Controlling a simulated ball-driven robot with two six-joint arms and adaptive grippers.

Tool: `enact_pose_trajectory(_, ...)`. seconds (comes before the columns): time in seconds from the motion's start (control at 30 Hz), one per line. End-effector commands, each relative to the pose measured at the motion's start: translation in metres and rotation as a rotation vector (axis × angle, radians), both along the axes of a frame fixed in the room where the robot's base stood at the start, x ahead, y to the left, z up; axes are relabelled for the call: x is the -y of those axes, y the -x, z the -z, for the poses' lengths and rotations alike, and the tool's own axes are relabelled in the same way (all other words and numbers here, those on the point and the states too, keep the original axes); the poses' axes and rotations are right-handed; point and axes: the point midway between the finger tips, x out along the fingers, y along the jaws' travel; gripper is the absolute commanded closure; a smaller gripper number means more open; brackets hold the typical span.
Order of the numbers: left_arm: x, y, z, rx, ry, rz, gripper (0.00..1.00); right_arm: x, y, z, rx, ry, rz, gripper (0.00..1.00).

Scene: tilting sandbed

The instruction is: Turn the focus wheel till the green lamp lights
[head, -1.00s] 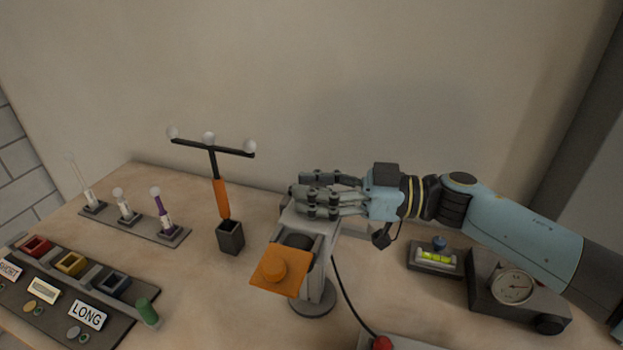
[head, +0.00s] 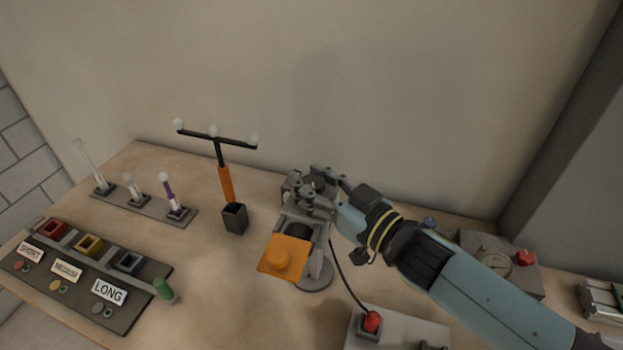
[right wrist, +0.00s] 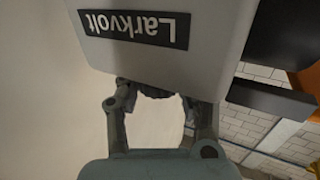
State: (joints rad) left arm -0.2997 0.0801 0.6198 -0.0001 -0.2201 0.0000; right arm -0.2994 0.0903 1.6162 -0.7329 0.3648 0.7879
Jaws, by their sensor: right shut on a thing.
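A grey device on a round-footed stand (head: 313,277) carries an orange square front plate (head: 284,257). The right wrist view shows its grey body with a "Larkvolt" label (right wrist: 134,28). My right gripper (head: 312,195) is at the device's back end, shut on what appears to be the focus wheel. The fingers and hand hide most of the wheel. In the right wrist view the fingers (right wrist: 158,92) reach up against the device's lower edge. I cannot make out a lit green lamp. My left gripper is out of view.
A black cup (head: 235,218) with an orange-handled three-bulb stand is left of the device. A panel (head: 85,285) with coloured sockets and a green peg (head: 164,290) lies farther left. A red button (head: 371,322) stands in front. A gauge box (head: 500,258) is behind my right forearm.

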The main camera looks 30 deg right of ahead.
Motion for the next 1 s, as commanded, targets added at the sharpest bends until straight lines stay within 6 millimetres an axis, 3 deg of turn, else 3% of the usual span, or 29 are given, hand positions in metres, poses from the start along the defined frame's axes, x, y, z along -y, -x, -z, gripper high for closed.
enact_pose_trajectory(0.57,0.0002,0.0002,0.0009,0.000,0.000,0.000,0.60,0.0001,0.0009,0.0013,-0.003,0.001,0.030,0.97)
enact_pose_trajectory(0.6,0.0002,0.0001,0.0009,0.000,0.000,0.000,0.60,0.0001,0.0009,0.0013,-0.003,0.001,0.030,0.60)
enact_pose_trajectory(0.77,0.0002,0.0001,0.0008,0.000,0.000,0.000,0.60,0.0001,0.0006,0.0008,-0.002,0.001,0.030,0.39)
enact_pose_trajectory(1.0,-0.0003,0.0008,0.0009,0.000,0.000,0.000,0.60,0.0000,0.0005,0.0003,-0.001,0.000,0.029,0.39)
